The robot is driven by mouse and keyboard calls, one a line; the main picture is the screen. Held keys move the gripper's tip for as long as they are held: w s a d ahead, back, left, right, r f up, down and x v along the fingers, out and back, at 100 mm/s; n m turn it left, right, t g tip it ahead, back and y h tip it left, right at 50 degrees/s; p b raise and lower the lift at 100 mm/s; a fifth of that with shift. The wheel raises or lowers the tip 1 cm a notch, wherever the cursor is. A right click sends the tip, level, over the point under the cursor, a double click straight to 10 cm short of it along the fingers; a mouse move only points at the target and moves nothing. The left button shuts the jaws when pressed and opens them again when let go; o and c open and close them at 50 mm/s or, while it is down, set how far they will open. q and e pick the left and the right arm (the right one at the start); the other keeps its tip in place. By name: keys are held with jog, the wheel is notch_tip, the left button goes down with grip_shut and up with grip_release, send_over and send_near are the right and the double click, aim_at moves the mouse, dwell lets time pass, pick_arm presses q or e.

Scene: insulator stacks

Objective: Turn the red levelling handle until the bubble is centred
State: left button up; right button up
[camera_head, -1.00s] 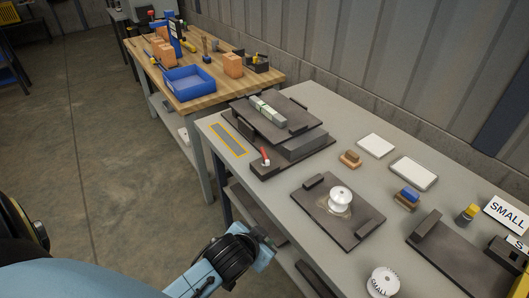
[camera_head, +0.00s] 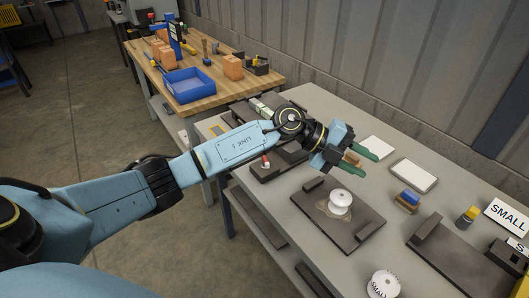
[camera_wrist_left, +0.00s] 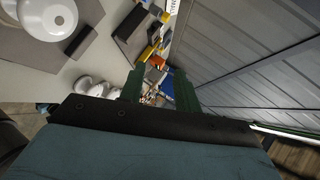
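The red levelling handle (camera_head: 265,159) stands on the front corner of a dark levelling base (camera_head: 264,173), just below my left forearm in the head view. The arm covers much of the base and its top plate. Only a small piece of the pale level bar (camera_head: 259,108) shows behind the arm, and no bubble can be made out. My left gripper (camera_head: 360,160) is right of the handle, above the table, with its green fingers apart and nothing between them. The open fingers also show in the left wrist view (camera_wrist_left: 158,88). My right gripper is not in view.
A white insulator disc (camera_head: 340,201) sits on a dark plate (camera_head: 357,232) in front of the gripper. White trays (camera_head: 414,175), a blue-topped block (camera_head: 409,197) and a yellow-capped item (camera_head: 467,215) lie to the right. A corrugated wall (camera_head: 400,80) runs behind the table.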

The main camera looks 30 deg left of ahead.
pick_arm(q)
jog(key=w+a+f+g+y, duration=0.2)
jog(key=a+y, duration=0.4)
jog(key=a, duration=0.4)
jog(key=n+g+y, duration=0.2)
jog(key=n+y, duration=0.1)
jog(key=y, duration=0.4)
send_near(264, 156)
notch_tip(264, 156, down, 8)
jog(key=shift+w+f, duration=0.15)
jog(key=shift+f, duration=0.1)
jog(key=shift+c, duration=0.2)
grip_shut()
